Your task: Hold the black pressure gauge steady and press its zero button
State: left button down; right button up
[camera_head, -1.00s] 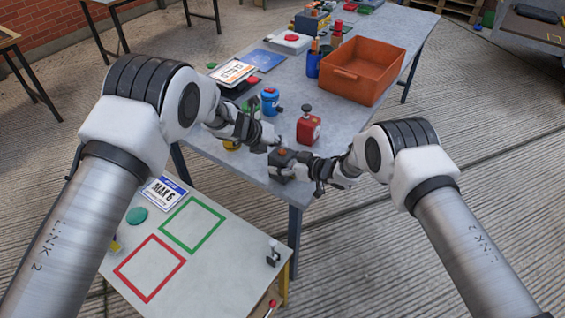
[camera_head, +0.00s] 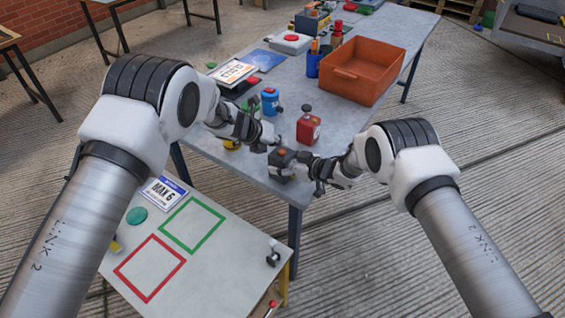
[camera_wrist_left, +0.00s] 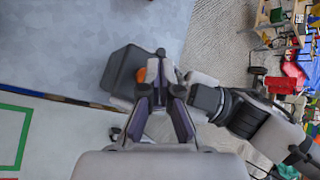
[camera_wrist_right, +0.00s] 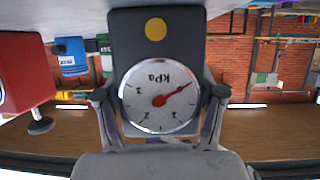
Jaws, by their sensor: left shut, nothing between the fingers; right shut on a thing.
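The black pressure gauge (camera_head: 283,166) stands near the front corner of the grey table. Its white kPa dial with a red needle (camera_wrist_right: 160,96) faces the right wrist view, upside down there. My right gripper (camera_head: 304,168) is shut on the gauge, with fingers at both sides of its body; it also shows in the right wrist view (camera_wrist_right: 160,98). An orange button (camera_head: 281,152) is on the gauge's top, partly hidden by my fingers in the left wrist view (camera_wrist_left: 141,75). My left gripper (camera_head: 268,145) is shut and empty, its tips just above the button; contact cannot be told.
A red device (camera_head: 308,129) with a black knob stands just behind the gauge. A blue device (camera_head: 270,101) and a yellow one (camera_head: 232,145) are near my left arm. An orange bin (camera_head: 362,70) stands farther back. A lower white table (camera_head: 205,258) is in front.

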aim_at(280, 152)
pick_arm(q)
jog(key=shift+r, duration=2.95)
pick_arm(e)
jog(key=o, duration=1.6)
jog(key=shift+d, duration=0.1)
